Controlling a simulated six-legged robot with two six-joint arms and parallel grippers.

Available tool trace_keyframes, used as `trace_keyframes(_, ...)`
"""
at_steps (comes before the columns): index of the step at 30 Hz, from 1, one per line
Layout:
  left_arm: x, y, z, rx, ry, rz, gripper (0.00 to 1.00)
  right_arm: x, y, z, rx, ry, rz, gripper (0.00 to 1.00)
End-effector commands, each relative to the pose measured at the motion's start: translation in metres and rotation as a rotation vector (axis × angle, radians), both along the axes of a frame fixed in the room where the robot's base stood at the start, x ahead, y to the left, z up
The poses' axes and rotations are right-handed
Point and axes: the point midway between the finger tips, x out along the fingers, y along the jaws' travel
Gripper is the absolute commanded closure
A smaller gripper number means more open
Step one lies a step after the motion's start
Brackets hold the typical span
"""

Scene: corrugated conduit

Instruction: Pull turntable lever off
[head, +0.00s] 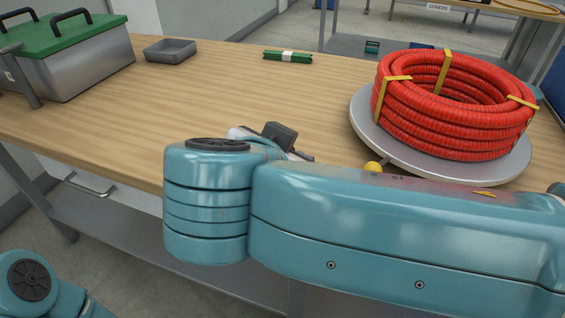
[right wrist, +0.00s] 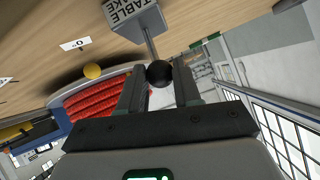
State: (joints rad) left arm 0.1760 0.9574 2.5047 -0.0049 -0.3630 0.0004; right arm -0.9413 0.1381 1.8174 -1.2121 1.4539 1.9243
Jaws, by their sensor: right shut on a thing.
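In the right wrist view, a grey box (right wrist: 128,14) lettered "TABLE" and a partly cut-off second word carries a thin metal lever (right wrist: 151,40) with a black ball knob (right wrist: 159,73). My right gripper (right wrist: 159,86) is shut on the knob, one finger on each side. In the head view my right arm hides most of this area. The turntable, a grey disc (head: 362,125), bears a coil of red corrugated conduit (head: 450,125) tied with yellow straps. The coil also shows in the right wrist view (right wrist: 97,102). My left gripper is out of view.
A yellow ball (head: 373,167) sits at the turntable's near edge. A white label (right wrist: 74,44) lies near the box. The wooden table's middle is clear.

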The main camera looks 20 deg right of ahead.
Motion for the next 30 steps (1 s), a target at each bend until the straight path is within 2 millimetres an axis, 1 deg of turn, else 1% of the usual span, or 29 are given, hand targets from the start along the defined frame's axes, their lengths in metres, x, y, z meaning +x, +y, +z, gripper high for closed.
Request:
trace_keyframes(2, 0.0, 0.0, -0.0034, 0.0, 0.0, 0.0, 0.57, -0.0001, -0.0013, 0.0003, -0.008, -0.011, -0.003, 1.0)
trace_keyframes(14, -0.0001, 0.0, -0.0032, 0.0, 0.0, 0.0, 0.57, 0.0001, -0.0012, 0.0021, -0.011, -0.016, -0.004, 1.0)
trace_keyframes(15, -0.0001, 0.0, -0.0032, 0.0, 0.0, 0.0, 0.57, 0.0001, -0.0012, 0.0021, -0.011, -0.017, -0.003, 0.57)
trace_keyframes(16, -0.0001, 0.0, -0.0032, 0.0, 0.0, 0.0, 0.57, 0.0, -0.0011, 0.0019, -0.011, -0.016, -0.003, 0.48)
trace_keyframes(17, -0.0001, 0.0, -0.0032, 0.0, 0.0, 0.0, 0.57, -0.0001, -0.001, 0.0018, -0.01, -0.015, -0.002, 0.42)
trace_keyframes(30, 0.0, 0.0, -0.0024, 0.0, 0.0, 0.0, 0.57, 0.0003, -0.0006, 0.0023, -0.009, -0.011, 0.0, 0.42)
